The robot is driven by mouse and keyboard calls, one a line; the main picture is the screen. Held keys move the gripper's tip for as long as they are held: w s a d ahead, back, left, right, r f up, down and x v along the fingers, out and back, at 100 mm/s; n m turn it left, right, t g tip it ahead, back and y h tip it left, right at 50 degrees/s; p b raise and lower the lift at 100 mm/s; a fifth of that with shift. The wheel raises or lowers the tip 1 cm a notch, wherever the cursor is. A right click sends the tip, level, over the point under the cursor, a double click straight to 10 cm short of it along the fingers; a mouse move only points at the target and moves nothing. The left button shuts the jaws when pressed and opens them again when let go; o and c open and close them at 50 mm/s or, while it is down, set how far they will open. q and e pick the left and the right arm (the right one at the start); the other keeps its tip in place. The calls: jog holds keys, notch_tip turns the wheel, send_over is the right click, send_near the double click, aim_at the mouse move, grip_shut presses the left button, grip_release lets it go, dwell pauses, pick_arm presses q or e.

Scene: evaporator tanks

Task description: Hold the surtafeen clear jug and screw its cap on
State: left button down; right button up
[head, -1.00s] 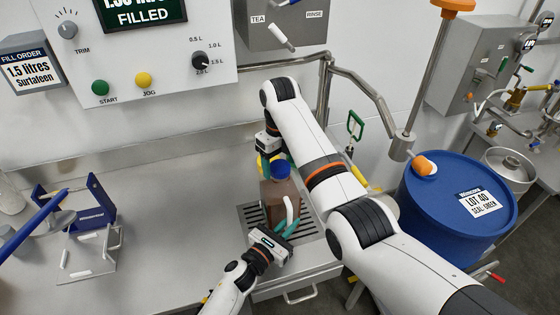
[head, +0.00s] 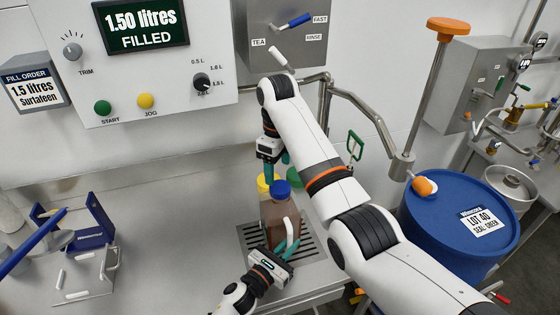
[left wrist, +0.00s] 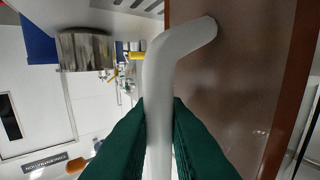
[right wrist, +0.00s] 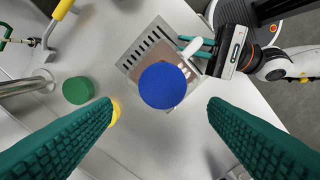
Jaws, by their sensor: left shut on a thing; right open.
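The jug (head: 279,218) is see-through with brown contents and stands upright on the slotted drain plate. A blue cap (head: 281,188) sits on its top; I cannot tell how tightly. The cap shows from above in the right wrist view (right wrist: 163,86). My left gripper (head: 288,250) is shut on the jug's white handle (left wrist: 158,100), low at the front right. My right gripper (head: 277,172) is open and empty, pointing down above the cap. In the right wrist view its two green fingers lie either side of the cap, apart from it.
A green cap (right wrist: 78,90) and a yellow cap (right wrist: 115,112) lie behind the jug. The drain plate (head: 325,262) surrounds the jug's base. A blue-framed stand (head: 92,225) is at left, a blue drum (head: 440,235) at right. The display (head: 142,25) reads 1.50 litres filled.

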aim_at(280, 187)
jog(key=n, duration=0.3)
jog(key=r+n, duration=0.1)
jog(key=n, duration=0.1)
jog(key=shift+w+a, duration=0.25)
jog(key=shift+a, duration=0.05)
jog(key=n, duration=0.2)
jog(key=shift+a+r+n, duration=0.15)
jog(key=shift+r+n, duration=0.15)
jog(key=shift+n, duration=0.1)
jog(key=n, duration=0.4)
jog(key=shift+w+a+r+n+t, duration=0.1)
jog(key=shift+a+r+n+t, duration=0.1)
jog(key=shift+r+n+t, duration=0.15)
jog(key=shift+a+r+n, duration=0.1)
jog(key=shift+n, duration=1.15)
jog(key=n, duration=2.3)
jog(key=shift+s+d+r, duration=0.2)
jog(key=shift+s, duration=0.05)
jog(key=n, duration=0.6)
jog(key=shift+s+d+f+n, duration=0.15)
jog(key=shift+d+f+n, duration=0.1)
jog(key=shift+d+n, duration=0.15)
jog(key=n, duration=0.2)
jog(key=n+g, duration=0.1)
jog(key=n, duration=0.1)
jog(key=shift+s+d+f+n, duration=0.1)
jog(key=shift+d+f+n, duration=0.1)
jog(key=shift+d+n, duration=0.2)
jog(key=shift+f, duration=4)
